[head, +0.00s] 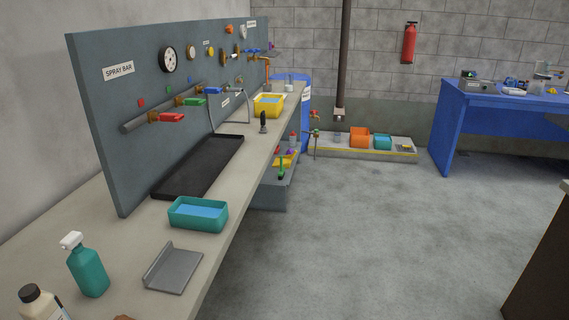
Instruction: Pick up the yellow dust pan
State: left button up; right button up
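A small flat yellow thing (284,161) lies low beside the counter, on or in a grey unit, with a green-handled thing next to it. It may be the yellow dust pan, but it is too small to tell. A grey dustpan-shaped tray (177,269) with a raised edge lies on the near part of the counter. Neither of my grippers shows in the head view.
The long counter (225,262) holds a teal basin (198,213), a black tray (201,166), a yellow basin (268,106) and a green spray bottle (88,270). A blue table (499,107) stands at right. The grey floor (380,225) between is clear.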

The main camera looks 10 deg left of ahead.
aim_at(287, 159)
jog(key=i+l+z, duration=0.3)
jog(key=i+l, duration=0.15)
jog(key=i, duration=0.2)
jog(key=i+l, duration=0.1)
jog(key=i, duration=0.4)
jog(key=i+l+u, duration=0.1)
jog(key=i, duration=0.35)
jog(key=i+l, duration=0.1)
jog(key=i, duration=0.4)
jog(key=i+u, duration=0.1)
jog(key=i, duration=0.85)
jog(key=i+u, duration=0.15)
jog(key=i, duration=0.75)
jog(key=i+l+u, duration=0.1)
jog(key=i, duration=0.85)
jog(key=i+l+u, duration=0.1)
jog(key=i+u, duration=0.3)
jog(key=i+l+u, duration=0.2)
jog(key=i+u, duration=0.2)
jog(key=i+l+u, duration=0.6)
jog(key=l+u, duration=0.15)
